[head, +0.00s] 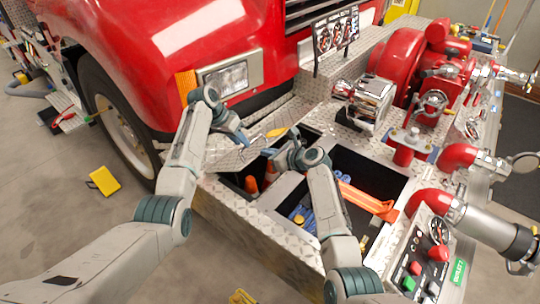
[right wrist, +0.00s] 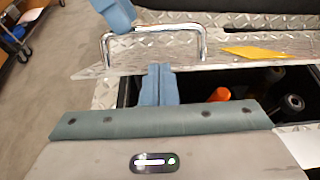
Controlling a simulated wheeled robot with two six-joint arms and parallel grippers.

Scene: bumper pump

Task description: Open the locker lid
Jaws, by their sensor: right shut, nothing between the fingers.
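The diamond-plate locker lid (head: 222,158) is at the back left of the bumper locker, off much of its opening. Its exact tilt is hard to judge. In the right wrist view the lid (right wrist: 225,64) carries a chrome handle (right wrist: 151,30) and a yellow label (right wrist: 252,53). My left gripper (head: 242,138) is at the lid near the handle; its blue finger also shows in the right wrist view (right wrist: 115,12). Its jaw state is unclear. My right gripper (right wrist: 158,82) is shut and empty, just in front of the lid's edge, over the opening.
The open locker holds an orange item (head: 251,184), blue items (head: 303,216) and an orange strap (head: 368,198). A red pump (head: 398,58), a chrome fitting (head: 365,100) and a control panel (head: 425,262) crowd the right. The truck's headlight (head: 228,77) is behind my left gripper.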

